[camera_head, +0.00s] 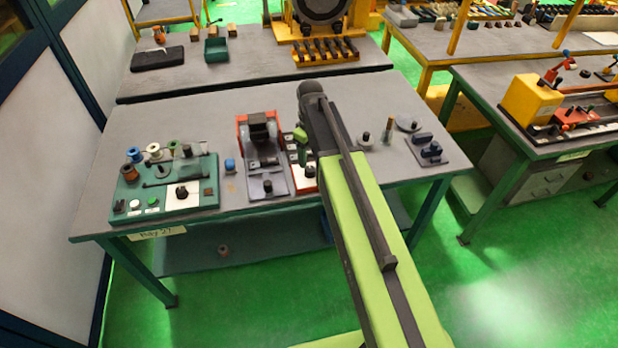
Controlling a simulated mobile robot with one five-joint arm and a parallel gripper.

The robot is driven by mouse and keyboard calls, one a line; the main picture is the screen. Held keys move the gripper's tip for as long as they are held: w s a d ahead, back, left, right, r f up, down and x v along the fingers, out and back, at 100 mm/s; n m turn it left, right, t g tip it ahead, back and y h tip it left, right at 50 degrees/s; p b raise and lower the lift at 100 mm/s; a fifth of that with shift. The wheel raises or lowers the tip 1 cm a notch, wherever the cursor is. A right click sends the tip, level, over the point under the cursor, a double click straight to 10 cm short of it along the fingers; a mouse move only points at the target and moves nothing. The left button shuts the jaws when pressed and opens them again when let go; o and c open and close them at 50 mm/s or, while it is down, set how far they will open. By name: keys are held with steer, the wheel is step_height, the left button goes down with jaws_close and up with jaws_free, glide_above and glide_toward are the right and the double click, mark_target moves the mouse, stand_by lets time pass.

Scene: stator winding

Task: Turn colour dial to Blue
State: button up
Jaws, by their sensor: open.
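A green winding panel (133,195) sits at the left end of the near grey bench. A black knob (182,192) stands on a white plate on the panel; it may be the colour dial, but its pointer and markings are too small to read. Several wire spools, including a blue spool (135,154), stand along the panel's back. My green and black arm reaches from the lower right over the bench, right of the panel. My gripper's fingers cannot be made out; the arm hides that area. Nothing of mine touches the panel.
A dark blue clamp (425,150) is at the bench's right end. Another bench with a green bin (216,49) stands behind. The front floor is clear.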

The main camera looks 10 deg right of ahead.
mark_target(310, 168)
step_height(310, 168, down, 6)
steer(key=b, duration=0.4)
steer(key=shift+r, duration=0.1)
jaws_close()
steer(key=shift+m, duration=0.3)
steer(key=m, duration=0.5)
steer(key=shift+m, duration=0.3)
steer(key=m, duration=0.5)
steer(key=shift+m, duration=0.4)
